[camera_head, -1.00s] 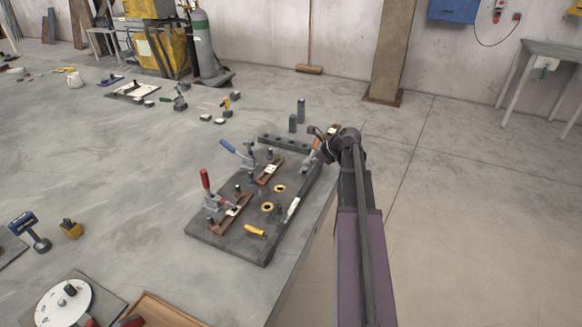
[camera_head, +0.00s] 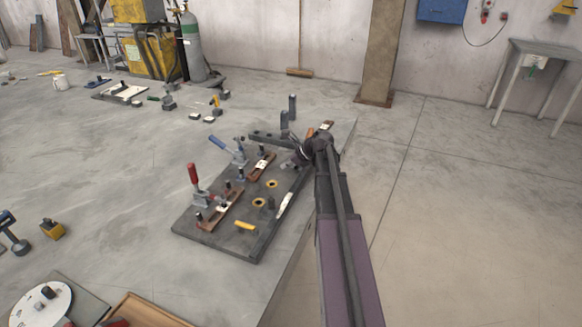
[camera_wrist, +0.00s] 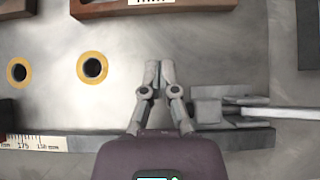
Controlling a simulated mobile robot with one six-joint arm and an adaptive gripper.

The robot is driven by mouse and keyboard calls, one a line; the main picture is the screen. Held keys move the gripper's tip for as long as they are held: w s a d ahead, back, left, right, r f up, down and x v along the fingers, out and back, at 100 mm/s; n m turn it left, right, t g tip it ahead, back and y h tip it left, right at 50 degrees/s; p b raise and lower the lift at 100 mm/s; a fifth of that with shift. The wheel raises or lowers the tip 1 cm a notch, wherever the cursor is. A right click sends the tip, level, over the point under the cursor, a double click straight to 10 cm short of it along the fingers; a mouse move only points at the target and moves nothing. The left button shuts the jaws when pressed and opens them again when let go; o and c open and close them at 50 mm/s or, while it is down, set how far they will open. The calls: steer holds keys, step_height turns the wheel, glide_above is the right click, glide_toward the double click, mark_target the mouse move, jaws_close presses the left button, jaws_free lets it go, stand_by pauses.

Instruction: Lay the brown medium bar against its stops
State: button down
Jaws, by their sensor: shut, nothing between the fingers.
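Brown bars with white labels lie on the dark fixture plate (camera_head: 190,225). One bar (camera_head: 222,209) is beside the red-handled clamp (camera_head: 194,182), one (camera_head: 261,167) beside the blue-handled clamp (camera_head: 235,152), and one (camera_head: 327,126) lies at the far end. I cannot tell which is the medium one. In the wrist view a brown bar (camera_wrist: 100,11) crosses the top, its label cut off. My gripper (camera_wrist: 152,66) is shut and empty over bare plate, apart from that bar. In the head view my gripper (camera_head: 300,158) is over the plate's right side, partly hidden by my wrist.
A grey clamp (camera_wrist: 218,106) is close right of my fingers. A dark rail (camera_wrist: 232,138) with a scale (camera_wrist: 35,143) runs below them. Two yellow-ringed holes (camera_wrist: 92,67) are to the left. Upright grey posts (camera_head: 292,106) stand behind the plate.

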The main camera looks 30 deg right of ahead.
mark_target(267, 165)
steer(key=shift+w+a+f, duration=0.25)
steer(key=shift+w+a, duration=0.2)
steer(key=shift+w, duration=0.15)
steer(key=shift+w+a+f, duration=0.25)
steer(key=shift+w+a, duration=0.15)
steer(key=shift+w, duration=0.15)
steer(key=shift+w+a, duration=0.65)
steer(key=shift+w, duration=0.15)
steer(key=shift+w+a, duration=0.5)
steer(key=shift+w, duration=0.15)
steer(key=shift+s+d, duration=0.1)
steer(key=shift+s, duration=0.05)
